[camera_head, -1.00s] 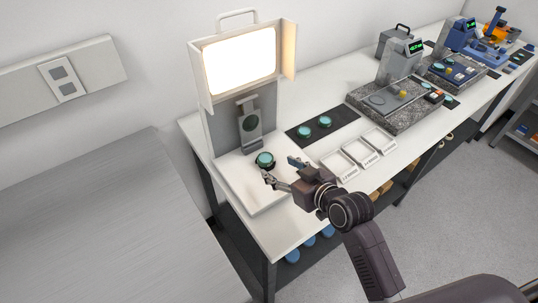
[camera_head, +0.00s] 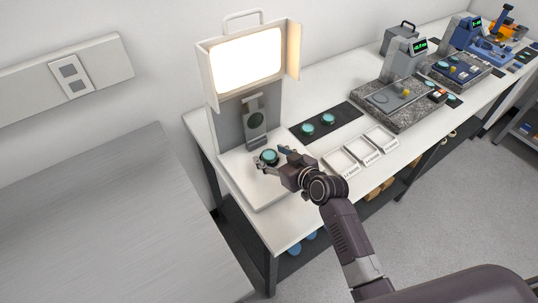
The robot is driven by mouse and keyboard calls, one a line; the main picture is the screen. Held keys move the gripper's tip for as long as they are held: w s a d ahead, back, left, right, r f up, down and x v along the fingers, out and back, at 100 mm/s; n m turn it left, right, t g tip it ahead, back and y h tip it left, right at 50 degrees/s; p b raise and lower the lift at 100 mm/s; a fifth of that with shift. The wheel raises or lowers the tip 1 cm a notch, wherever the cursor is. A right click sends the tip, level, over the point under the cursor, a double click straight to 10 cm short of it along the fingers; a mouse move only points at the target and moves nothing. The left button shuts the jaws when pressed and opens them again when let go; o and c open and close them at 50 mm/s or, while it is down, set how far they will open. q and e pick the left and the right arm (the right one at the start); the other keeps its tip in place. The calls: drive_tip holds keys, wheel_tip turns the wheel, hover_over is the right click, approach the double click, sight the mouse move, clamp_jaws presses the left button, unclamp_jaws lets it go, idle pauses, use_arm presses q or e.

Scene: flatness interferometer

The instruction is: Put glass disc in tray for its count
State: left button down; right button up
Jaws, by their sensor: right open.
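A teal glass disc (camera_head: 269,157) sits on a dark round seat on the white base of the lit interferometer. My right gripper (camera_head: 272,161) is open, with its fingers on either side of this disc; I cannot tell whether they touch it. Two more teal discs, a near one (camera_head: 307,129) and a far one (camera_head: 328,119), lie on a black mat (camera_head: 347,110). Three white labelled trays stand in a row to the right: the left tray (camera_head: 334,158), the middle tray (camera_head: 359,149) and the right tray (camera_head: 382,137). All look empty; their labels are too small to read. My left gripper is not in view.
The interferometer's bright lamp box (camera_head: 247,57) rises behind the disc, with an upright holder (camera_head: 254,122) below it. A granite plate (camera_head: 402,105) with a gauge stands further right. A grey surface (camera_head: 100,220) is at left.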

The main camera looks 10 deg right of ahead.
drive_tip(key=shift+r, duration=0.1)
drive_tip(key=c, duration=1.4)
